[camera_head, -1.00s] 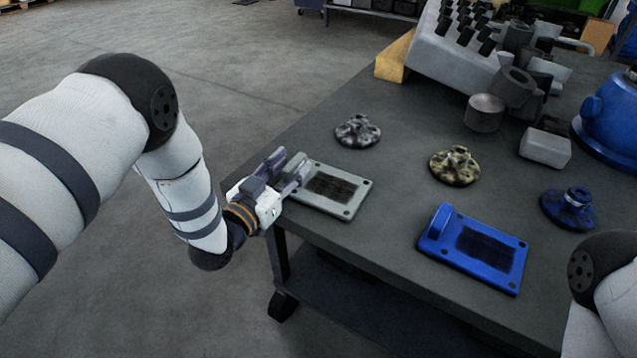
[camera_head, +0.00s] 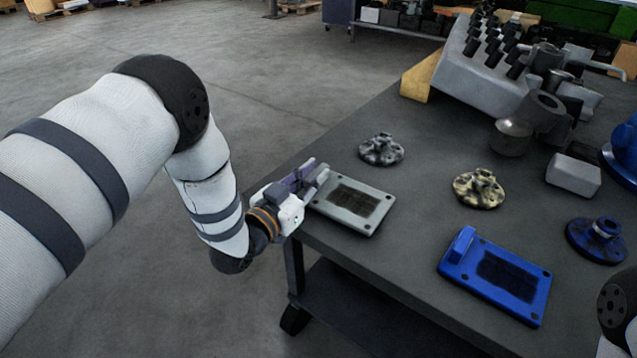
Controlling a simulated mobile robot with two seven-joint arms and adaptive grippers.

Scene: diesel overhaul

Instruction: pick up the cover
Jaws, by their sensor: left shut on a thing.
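A light grey rectangular cover (camera_head: 375,217) with a dark patterned middle and corner holes lies at the left front edge of the dark table. My left gripper (camera_head: 318,176) is at the cover's left end and shut on it; the fingers hide that end. The cover looks level, at or just above the table top; I cannot tell which. A blue cover (camera_head: 519,304) of like shape, with a raised block at its left end, lies flat to the right. Only part of my right arm shows at the right edge; its gripper is out of view.
On the table (camera_head: 408,267) stand a grey-black flanged part (camera_head: 381,150), a yellowish one (camera_head: 479,188) and a blue one (camera_head: 597,240). A grey engine block (camera_head: 481,80) and a light grey box (camera_head: 573,175) are farther back. Floor is free at left.

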